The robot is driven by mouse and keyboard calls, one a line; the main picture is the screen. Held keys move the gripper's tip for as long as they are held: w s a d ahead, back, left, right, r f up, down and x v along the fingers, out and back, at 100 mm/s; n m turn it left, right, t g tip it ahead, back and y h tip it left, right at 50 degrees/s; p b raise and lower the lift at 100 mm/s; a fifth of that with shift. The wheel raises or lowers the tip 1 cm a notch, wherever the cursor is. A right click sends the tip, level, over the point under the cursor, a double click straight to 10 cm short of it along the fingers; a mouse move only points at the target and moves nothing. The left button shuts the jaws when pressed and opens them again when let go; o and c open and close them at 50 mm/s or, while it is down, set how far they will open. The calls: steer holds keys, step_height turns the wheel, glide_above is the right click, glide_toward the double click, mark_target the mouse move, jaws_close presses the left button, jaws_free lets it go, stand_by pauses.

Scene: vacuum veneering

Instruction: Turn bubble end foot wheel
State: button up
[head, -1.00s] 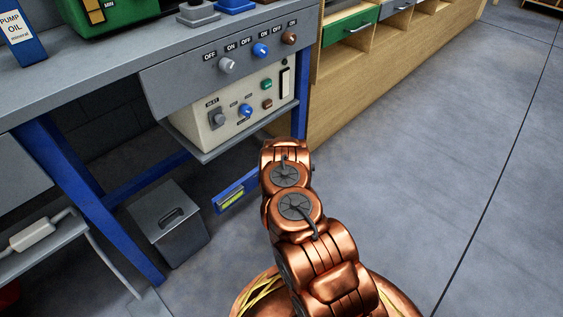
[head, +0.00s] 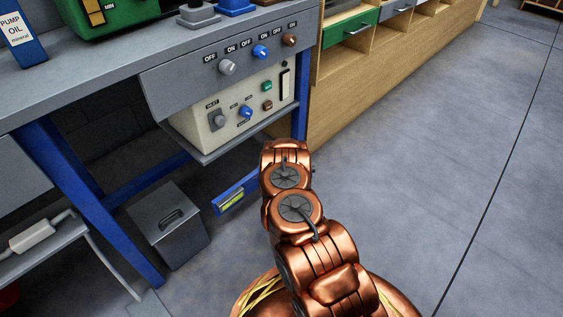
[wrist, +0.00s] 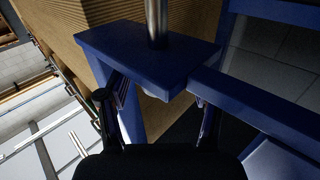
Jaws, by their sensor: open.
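In the wrist view, a blue plate (wrist: 150,50) with an upright metal rod (wrist: 157,22) fills the upper middle. A small pale rounded piece (wrist: 153,95) shows just under the plate's near edge; it may be the foot wheel, and most of it is hidden. My gripper (wrist: 155,105) is open, with one finger on each side below the plate. I cannot tell whether the fingers touch anything. In the head view, a blue bar with a yellow-green bubble vial (head: 233,199) sits low by the bench, left of my arm. My gripper is hidden there behind the arm.
A grey bin (head: 170,225) stands under the bench, left of the vial. A cream control box (head: 235,115) with knobs hangs above. Blue bench legs (head: 85,205) and a wooden cabinet (head: 370,85) are close by. The floor at right is clear.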

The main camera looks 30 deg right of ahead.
steer(key=v, duration=0.7)
stand_by(0.3)
